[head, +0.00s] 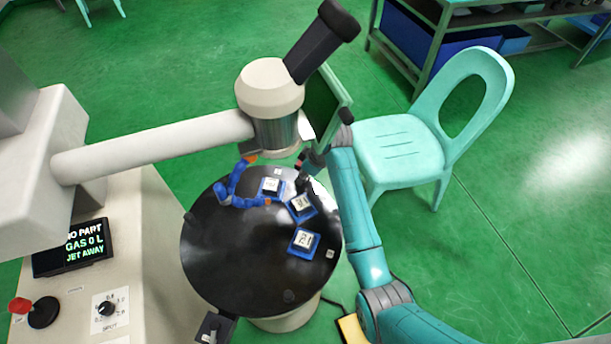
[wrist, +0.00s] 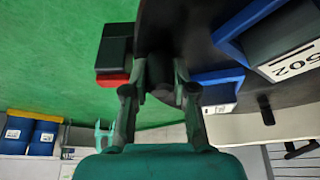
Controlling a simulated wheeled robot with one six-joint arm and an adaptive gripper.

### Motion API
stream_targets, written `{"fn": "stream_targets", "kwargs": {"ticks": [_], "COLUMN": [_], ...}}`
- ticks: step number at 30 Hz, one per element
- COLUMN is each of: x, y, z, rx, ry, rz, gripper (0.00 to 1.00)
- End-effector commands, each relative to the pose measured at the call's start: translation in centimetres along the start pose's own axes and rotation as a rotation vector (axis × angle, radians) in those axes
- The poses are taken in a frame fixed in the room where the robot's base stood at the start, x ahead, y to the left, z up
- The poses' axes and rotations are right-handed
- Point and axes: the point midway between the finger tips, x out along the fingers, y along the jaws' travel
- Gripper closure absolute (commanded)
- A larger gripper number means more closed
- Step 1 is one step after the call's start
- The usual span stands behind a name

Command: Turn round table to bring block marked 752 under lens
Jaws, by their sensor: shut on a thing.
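The black round table (head: 225,265) carries blue-based blocks with white labels. One block (head: 272,187) is at the back by the lens head (head: 275,135), one (head: 301,206) is right of it, and one (head: 304,241) is nearer the front. Their numbers are too small to read surely, and I cannot make out 752. In the wrist view, one block label (wrist: 295,62) reads 502. My gripper (head: 305,181) is at the table's back right rim. In the wrist view my gripper (wrist: 160,88) is shut on a dark peg at the rim, partly hidden by the fingers.
A blue jointed hose with orange tips (head: 234,188) lies over the table's back left. Dark pegs (head: 289,296) stand along the rim. A turquoise chair (head: 405,145) stands to the right, close behind my arm.

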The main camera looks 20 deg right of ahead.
Motion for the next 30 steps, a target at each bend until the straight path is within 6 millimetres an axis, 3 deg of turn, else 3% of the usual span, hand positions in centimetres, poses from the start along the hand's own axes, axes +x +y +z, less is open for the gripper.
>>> {"fn": "stream_targets", "kwargs": {"ticks": [2, 3, 5, 17, 23, 30], "x": [0.0, 0.0, 0.0, -0.5, -3.4, -8.2], "y": [0.0, 0.0, 0.0, 0.0, 0.1, 0.1], "z": [0.1, 0.1, 0.1, 0.0, 0.0, 0.0], "rx": [0.001, 0.001, 0.001, 0.002, 0.002, 0.001], "ry": [-0.001, -0.001, -0.001, 0.000, 0.001, 0.002], "rz": [-0.001, -0.001, 0.000, 0.001, 0.003, 0.003], "gripper": [1.00, 0.64, 0.49, 0.48, 0.48, 0.48]}}
